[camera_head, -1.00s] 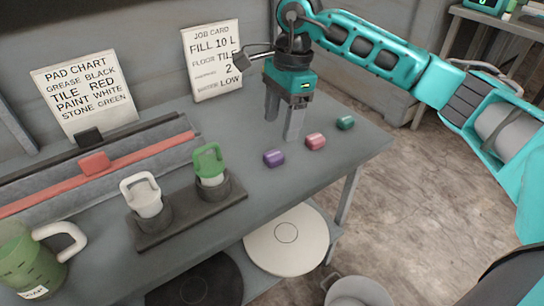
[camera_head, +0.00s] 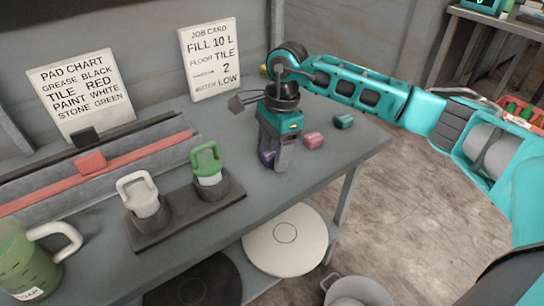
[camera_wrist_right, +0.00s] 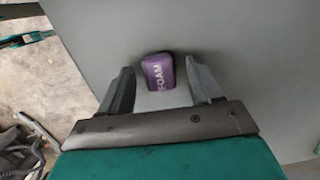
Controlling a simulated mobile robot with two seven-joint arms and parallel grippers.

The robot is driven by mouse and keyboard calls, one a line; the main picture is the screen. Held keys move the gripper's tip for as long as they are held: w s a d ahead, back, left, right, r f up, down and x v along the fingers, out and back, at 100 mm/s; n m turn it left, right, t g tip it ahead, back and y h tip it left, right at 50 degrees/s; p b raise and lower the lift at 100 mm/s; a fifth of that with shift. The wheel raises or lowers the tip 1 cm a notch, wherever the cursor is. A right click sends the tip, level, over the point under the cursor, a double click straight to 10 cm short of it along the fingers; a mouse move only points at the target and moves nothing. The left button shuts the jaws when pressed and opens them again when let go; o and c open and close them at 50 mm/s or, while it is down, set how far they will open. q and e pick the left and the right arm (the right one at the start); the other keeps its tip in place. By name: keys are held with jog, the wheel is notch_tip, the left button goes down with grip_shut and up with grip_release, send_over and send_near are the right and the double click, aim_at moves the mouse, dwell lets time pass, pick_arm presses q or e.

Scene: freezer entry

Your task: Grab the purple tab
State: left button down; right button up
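The purple tab (camera_head: 267,158) lies on the grey table, partly hidden by my right gripper in the head view. My left gripper is not in view.
A dark holder (camera_head: 155,234) with a white-handled and a green-handled container stands left of the gripper. A green jug (camera_head: 25,262) is at the far left. A job card (camera_head: 211,60) and a pad chart (camera_head: 83,95) lean at the back. The table's right edge is near the tabs.

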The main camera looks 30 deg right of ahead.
jog(key=c, duration=1)
